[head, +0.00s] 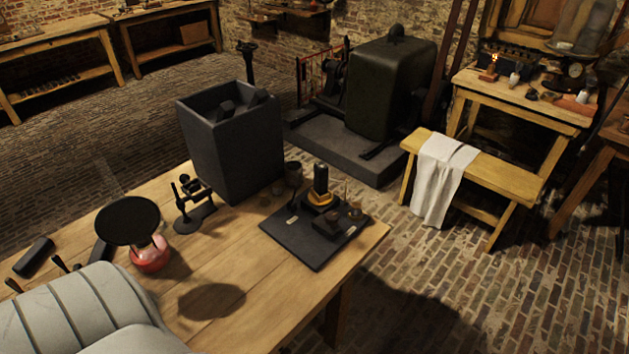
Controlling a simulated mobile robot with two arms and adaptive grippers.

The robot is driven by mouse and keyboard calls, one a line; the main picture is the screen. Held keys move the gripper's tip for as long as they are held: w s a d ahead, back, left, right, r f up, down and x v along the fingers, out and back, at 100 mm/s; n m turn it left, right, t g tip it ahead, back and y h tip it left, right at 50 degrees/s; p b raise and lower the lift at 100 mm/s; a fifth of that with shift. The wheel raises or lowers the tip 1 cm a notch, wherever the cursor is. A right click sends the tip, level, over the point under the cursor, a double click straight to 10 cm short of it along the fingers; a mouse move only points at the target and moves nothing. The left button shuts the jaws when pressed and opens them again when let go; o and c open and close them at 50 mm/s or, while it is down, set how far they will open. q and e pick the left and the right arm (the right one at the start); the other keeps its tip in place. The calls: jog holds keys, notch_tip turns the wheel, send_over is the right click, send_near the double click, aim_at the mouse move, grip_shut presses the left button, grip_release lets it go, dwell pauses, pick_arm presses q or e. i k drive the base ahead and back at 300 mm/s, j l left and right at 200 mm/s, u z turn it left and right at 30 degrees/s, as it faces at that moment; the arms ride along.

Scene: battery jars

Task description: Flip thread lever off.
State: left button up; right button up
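I cannot make out a thread lever for certain. A small black stand with upright parts (193,205) stands on the wooden table, in front of the dark box. A dark square board (316,248) near the table's right end carries a black cylinder on a brass-coloured ring (320,188) and several small dark and brass fittings. Any lever on either device is too small to tell, and so is its position. Neither of my grippers shows in the head view.
The wooden table (262,307) also holds a tall dark open box (236,150) and a red-based thing under a black disc (128,219). A bench with a white cloth (440,180) and a dark covered machine (390,88) stand beyond. Brick floor at right is free.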

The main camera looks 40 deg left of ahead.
aim_at(296, 185)
jog(key=u, duration=1.3)
jog(key=i+l+z, duration=0.2)
jog(key=l, duration=0.65)
jog(key=k, duration=0.1)
